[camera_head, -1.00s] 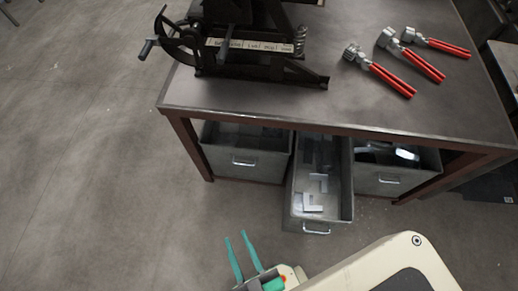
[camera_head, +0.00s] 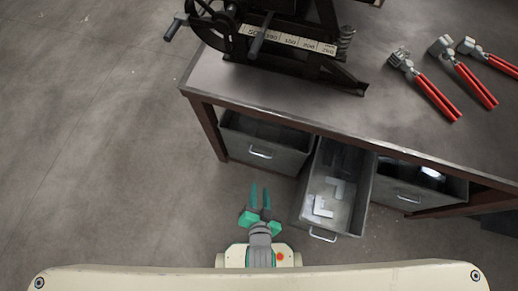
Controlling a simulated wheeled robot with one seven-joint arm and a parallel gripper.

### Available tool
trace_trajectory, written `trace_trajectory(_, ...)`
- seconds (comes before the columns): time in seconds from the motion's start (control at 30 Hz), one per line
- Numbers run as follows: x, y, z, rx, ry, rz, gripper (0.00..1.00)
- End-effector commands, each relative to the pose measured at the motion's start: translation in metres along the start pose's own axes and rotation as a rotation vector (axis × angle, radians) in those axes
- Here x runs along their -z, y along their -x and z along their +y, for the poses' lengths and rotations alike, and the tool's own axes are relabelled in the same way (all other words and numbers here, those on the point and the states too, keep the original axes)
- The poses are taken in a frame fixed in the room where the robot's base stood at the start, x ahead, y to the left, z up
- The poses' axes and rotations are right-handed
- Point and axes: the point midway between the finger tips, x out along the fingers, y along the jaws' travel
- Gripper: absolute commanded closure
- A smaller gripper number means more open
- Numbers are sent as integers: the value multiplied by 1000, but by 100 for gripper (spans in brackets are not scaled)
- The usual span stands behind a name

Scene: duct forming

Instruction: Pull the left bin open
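The left bin (camera_head: 285,158) is a grey metal bin under the workbench, with a handle (camera_head: 261,152) on its front face. It sits in line with the table's front edge. My gripper (camera_head: 260,188) has two green fingers, apart and empty, pointing toward the bins. In the picture it is below the left bin's handle and apart from it, left of the middle bin. The middle bin (camera_head: 306,208) is pulled out and holds light L-shaped pieces.
The right bin (camera_head: 405,188) is under the bench. A black forming machine (camera_head: 280,45) and several red-handled pliers (camera_head: 437,95) lie on the bench top (camera_head: 370,110). A table leg (camera_head: 212,132) stands left of the left bin. The floor at left is clear.

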Motion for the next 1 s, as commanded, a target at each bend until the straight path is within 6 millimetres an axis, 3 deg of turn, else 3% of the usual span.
trace_trajectory(0.03, -4, -22, 4, -24, -65, -28, 72)
trace_trajectory(0.2, -20, -83, 16, -130, -302, -135, 72)
trace_trajectory(0.5, -27, -172, 15, -381, -710, -263, 72)
trace_trajectory(0.7, -13, -213, 2, -585, -967, -289, 72)
trace_trajectory(1.0, 9, -234, -16, -798, -1193, -268, 72)
